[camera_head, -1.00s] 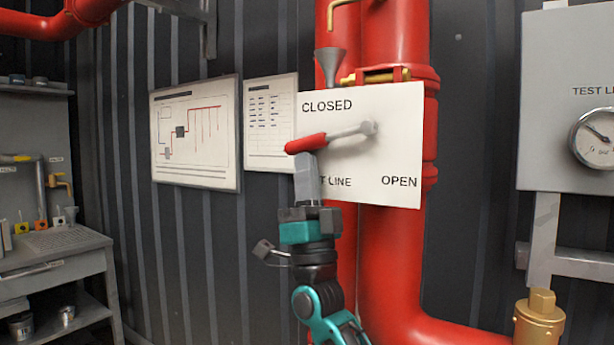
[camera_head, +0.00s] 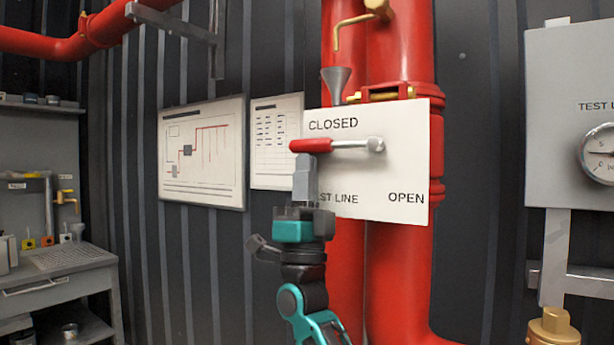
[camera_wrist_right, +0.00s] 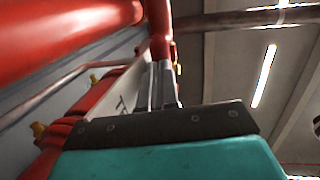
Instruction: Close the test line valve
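The test line valve lever has a red grip (camera_head: 310,146) and a grey rod (camera_head: 352,144) running right to its pivot. It lies nearly level, pointing left, in front of a white plate (camera_head: 385,180) marked CLOSED at upper left and OPEN at lower right. My right gripper (camera_head: 304,158) points up from below, its fingertips at the underside of the red grip, seemingly touching it. In the right wrist view its grey fingers (camera_wrist_right: 158,85) look close together; I see nothing clearly held between them. My left gripper is not in view.
Red vertical pipes (camera_head: 395,265) stand behind the plate. A grey funnel (camera_head: 336,82) and a bent brass pipe (camera_head: 337,32) are above it. A grey gauge panel (camera_head: 560,130) is at right, wall charts (camera_head: 203,150) and a workbench (camera_head: 60,265) at left.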

